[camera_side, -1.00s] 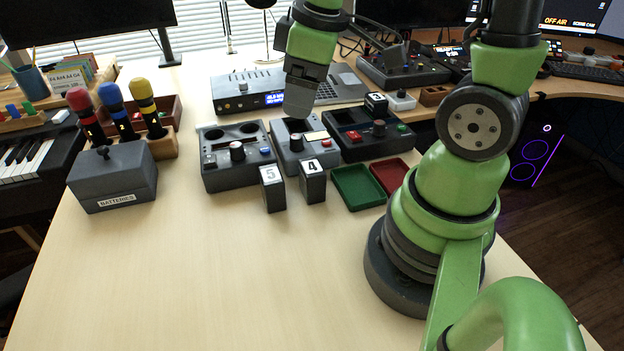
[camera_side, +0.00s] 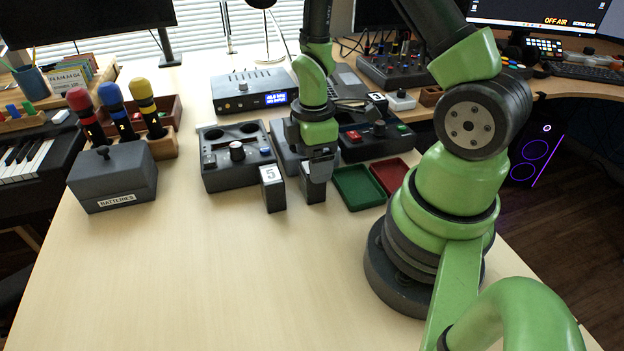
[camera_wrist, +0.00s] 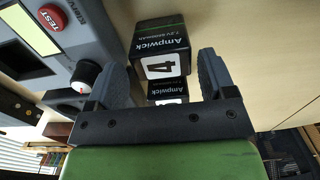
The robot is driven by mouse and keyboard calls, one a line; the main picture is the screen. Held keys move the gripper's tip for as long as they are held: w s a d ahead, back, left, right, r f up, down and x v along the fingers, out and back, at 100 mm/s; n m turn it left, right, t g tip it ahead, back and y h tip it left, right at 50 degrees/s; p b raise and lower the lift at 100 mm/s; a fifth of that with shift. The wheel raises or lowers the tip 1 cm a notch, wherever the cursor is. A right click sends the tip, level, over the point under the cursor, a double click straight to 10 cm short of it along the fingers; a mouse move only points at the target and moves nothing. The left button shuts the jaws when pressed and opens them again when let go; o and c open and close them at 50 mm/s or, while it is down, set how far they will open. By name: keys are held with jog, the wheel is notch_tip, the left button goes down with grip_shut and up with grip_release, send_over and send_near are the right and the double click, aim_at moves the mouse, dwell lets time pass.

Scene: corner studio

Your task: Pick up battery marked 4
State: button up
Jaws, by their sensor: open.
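The battery marked 4 (camera_wrist: 161,50) is a dark block with a white label, seen ahead of and partly between the fingers in the wrist view.
A grey tester (camera_wrist: 60,40) with a red TEST button lies close beside the left finger. Green (camera_side: 358,187) and red (camera_side: 389,174) trays stand to the right. A BATTERIES box (camera_side: 113,178) stands left. The front desk is clear.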

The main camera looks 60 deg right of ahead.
jog(key=shift+a+f, duration=0.1)
jog(key=shift+f, duration=2.2)
jog(key=c, duration=0.9)
jog(key=shift+o, duration=0.2)
